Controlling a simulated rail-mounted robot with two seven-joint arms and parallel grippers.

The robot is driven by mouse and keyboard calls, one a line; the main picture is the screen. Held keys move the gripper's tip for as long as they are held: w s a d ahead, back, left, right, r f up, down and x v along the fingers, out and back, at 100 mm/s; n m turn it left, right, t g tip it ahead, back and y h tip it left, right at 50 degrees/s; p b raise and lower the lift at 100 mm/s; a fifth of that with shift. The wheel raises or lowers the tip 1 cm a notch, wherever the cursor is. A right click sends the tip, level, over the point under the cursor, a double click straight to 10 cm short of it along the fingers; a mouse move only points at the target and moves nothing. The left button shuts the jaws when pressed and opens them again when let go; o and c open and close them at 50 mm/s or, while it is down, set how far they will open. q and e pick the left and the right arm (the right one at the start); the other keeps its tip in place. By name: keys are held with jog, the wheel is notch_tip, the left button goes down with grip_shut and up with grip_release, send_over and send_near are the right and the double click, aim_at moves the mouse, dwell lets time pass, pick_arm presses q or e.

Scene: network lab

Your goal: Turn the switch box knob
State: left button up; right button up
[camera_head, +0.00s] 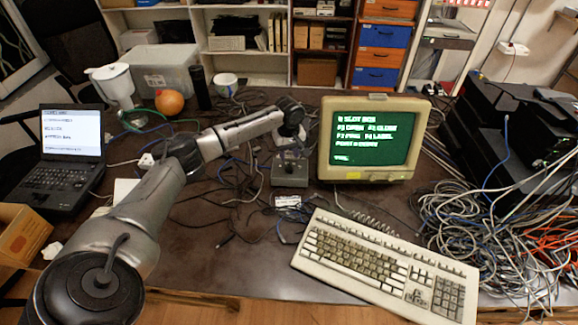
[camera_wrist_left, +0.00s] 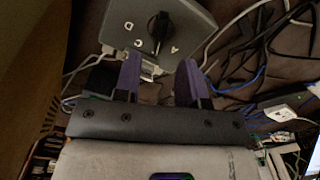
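The grey switch box (camera_head: 290,174) sits on the dark desk, left of the monitor. In the left wrist view the box (camera_wrist_left: 187,22) shows its top face with letters around a black knob (camera_wrist_left: 160,27). My left gripper (camera_head: 289,153) is over the far part of the box in the head view and hides much of its top. In the left wrist view its two purple-padded fingers (camera_wrist_left: 160,62) are apart with nothing between them. The knob appears beyond the fingertips, roughly in line with the gap; I see no contact. My right gripper is not in view.
A monitor (camera_head: 368,140) stands close right of the box, with a keyboard (camera_head: 385,262) in front. Loose cables (camera_head: 490,235) cover the right side and run around the box. A laptop (camera_head: 65,160), orange ball (camera_head: 169,102) and black cylinder (camera_head: 199,88) are at left.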

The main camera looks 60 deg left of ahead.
aim_at(289, 164)
pick_arm(q)
jog(key=shift+f+b, duration=0.6)
jog(key=shift+f, duration=1.8)
jog(key=shift+c, duration=0.3)
grip_shut()
